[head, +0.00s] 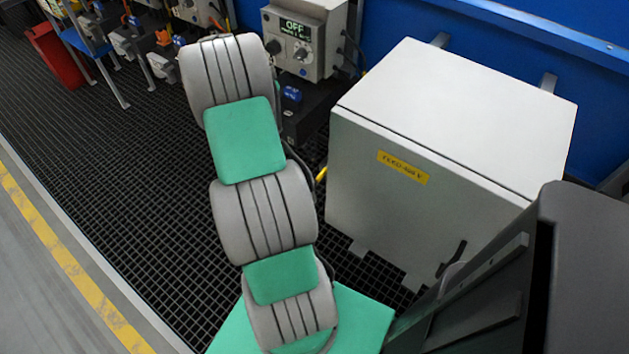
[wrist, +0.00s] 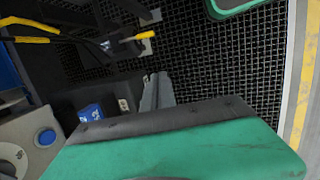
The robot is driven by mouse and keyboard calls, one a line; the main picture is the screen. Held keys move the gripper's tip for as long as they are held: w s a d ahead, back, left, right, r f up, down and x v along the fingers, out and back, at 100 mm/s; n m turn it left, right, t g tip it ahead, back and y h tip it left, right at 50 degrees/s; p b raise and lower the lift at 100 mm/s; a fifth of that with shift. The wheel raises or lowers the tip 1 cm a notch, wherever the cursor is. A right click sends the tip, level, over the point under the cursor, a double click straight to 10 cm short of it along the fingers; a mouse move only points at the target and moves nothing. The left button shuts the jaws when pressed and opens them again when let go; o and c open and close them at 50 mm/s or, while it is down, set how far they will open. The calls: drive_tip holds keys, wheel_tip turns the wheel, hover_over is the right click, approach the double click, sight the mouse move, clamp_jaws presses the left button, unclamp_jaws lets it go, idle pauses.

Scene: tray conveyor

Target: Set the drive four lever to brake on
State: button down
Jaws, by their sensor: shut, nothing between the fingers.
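In the head view, a yellow-ended lever (head: 321,174) shows just right of my arm, beside the grey cabinet; its lower part is hidden. In the head view my arm hides the gripper.
A control box (head: 295,30) reading OFF stands behind my arm. A large grey cabinet (head: 455,110) is close on the right. Other drive units (head: 130,45) line the back left. A yellow and black bar (wrist: 28,33) shows upper left in the wrist view. Grating floor is clear at left.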

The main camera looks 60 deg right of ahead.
drive_tip(key=shift+g, duration=0.3)
drive_tip(key=s+d+f, duration=0.4)
drive_tip(key=shift+d+f, duration=0.2)
drive_tip(key=shift+w+a, duration=0.1)
drive_tip(key=b+x, duration=0.3)
drive_tip(key=x, duration=1.7)
drive_tip(key=shift+a, duration=0.3)
